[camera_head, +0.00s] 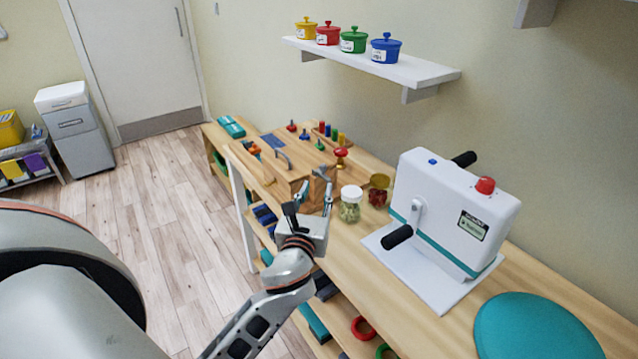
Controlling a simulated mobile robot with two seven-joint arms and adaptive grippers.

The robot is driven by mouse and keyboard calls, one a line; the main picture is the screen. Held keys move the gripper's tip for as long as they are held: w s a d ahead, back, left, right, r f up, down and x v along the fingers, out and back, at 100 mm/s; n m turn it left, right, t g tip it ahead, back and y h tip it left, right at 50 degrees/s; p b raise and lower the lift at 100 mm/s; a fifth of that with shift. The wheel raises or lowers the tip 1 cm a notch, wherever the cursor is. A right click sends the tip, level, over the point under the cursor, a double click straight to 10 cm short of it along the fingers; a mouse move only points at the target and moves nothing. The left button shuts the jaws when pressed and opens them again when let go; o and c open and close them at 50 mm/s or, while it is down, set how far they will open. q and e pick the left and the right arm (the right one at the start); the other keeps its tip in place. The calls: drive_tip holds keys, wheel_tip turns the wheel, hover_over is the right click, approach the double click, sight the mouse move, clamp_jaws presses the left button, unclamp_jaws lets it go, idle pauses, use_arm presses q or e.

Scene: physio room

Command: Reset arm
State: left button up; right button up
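My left gripper (314,195) is in the middle of the view, at the front edge of the wooden bench (375,270). Its two fingers point up and away from me and stand apart, with nothing seen held between them. The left arm comes in from the bottom and crosses in front of the lower shelves. A jar with a white lid (350,204) stands on the bench just right of the gripper. My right gripper is not in view.
A white machine with black handles (456,215) stands on the bench at right, near a teal disc (535,328). A wooden box (275,160) and small pegs are farther back. A wall shelf (420,72) holds coloured pots.

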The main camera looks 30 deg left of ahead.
use_arm(q)
drive_tip(key=shift+s+d, duration=0.1)
drive_tip(key=shift+s, duration=0.15)
idle(0.4)
drive_tip(key=s+a+f+n+g+h, duration=0.1)
drive_tip(key=s+f+n+g, duration=0.4)
drive_tip(key=s+f+n, duration=0.55)
drive_tip(key=s+f+n+g+h, duration=0.1)
drive_tip(key=s+f+n+g, duration=0.5)
drive_tip(key=s+n, duration=0.8)
drive_tip(key=w+d+f+n+t+h, duration=0.2)
drive_tip(key=d+f+t+h, duration=0.3)
drive_tip(key=d+f, duration=1)
drive_tip(key=d+h, duration=0.1)
drive_tip(key=h, duration=0.1)
drive_tip(key=shift+w+d+n+h, duration=0.15)
drive_tip(key=shift+w+n+h, duration=0.05)
drive_tip(key=shift+n+h, duration=0.15)
